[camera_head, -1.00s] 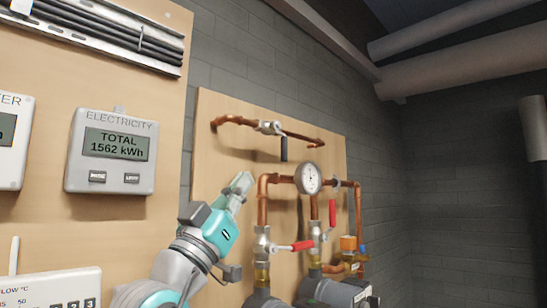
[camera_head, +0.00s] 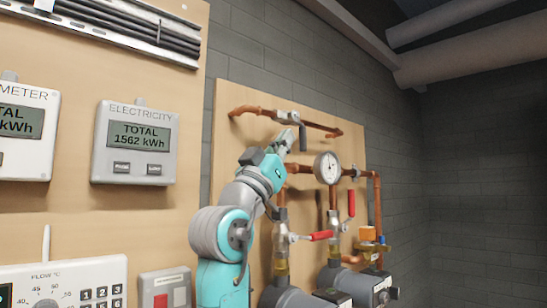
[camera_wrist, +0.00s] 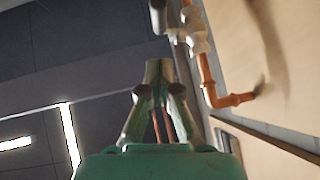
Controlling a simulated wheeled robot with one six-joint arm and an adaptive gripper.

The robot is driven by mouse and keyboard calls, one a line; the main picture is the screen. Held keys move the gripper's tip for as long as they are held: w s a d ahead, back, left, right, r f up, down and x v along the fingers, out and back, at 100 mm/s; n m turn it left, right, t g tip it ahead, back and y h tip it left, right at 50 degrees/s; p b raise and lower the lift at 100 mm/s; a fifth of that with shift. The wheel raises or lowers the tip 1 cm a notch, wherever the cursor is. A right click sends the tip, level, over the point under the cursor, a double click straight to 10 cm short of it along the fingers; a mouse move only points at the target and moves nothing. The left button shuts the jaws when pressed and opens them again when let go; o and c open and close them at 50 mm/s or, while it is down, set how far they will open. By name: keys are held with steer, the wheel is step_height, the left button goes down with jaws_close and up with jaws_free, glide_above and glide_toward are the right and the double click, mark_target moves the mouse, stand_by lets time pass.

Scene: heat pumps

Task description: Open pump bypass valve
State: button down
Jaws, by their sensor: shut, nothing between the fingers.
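The upper copper pipe (camera_head: 320,127) on the wooden panel carries a metal valve (camera_head: 286,116) with a dark handle (camera_head: 303,138) hanging down; I take it as the bypass valve. My gripper (camera_head: 288,136) is shut and empty, just below the valve and left of the handle in the head view. Whether it touches the handle cannot be told there. In the wrist view the closed fingertips (camera_wrist: 158,68) point up, and the valve body (camera_wrist: 194,28) is up and to their right. A dark rounded end, likely the handle (camera_wrist: 157,14), shows above the fingertips, apart from them in the picture.
Below are a gauge (camera_head: 327,167), a horizontal red-handled valve (camera_head: 320,236), a vertical red handle (camera_head: 351,203) and pumps (camera_head: 345,285). An electricity meter (camera_head: 136,145) hangs on the left board. Open space lies in front of the grey wall at right.

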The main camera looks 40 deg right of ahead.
mark_target(301, 134)
steer(key=shift+w+d+f, duration=0.1)
steer(key=shift+w+d, duration=0.15)
steer(key=shift+d, duration=0.7)
steer(key=shift+w+d+f, duration=0.1)
steer(key=shift+w+d, duration=0.1)
steer(key=shift+d, duration=0.7)
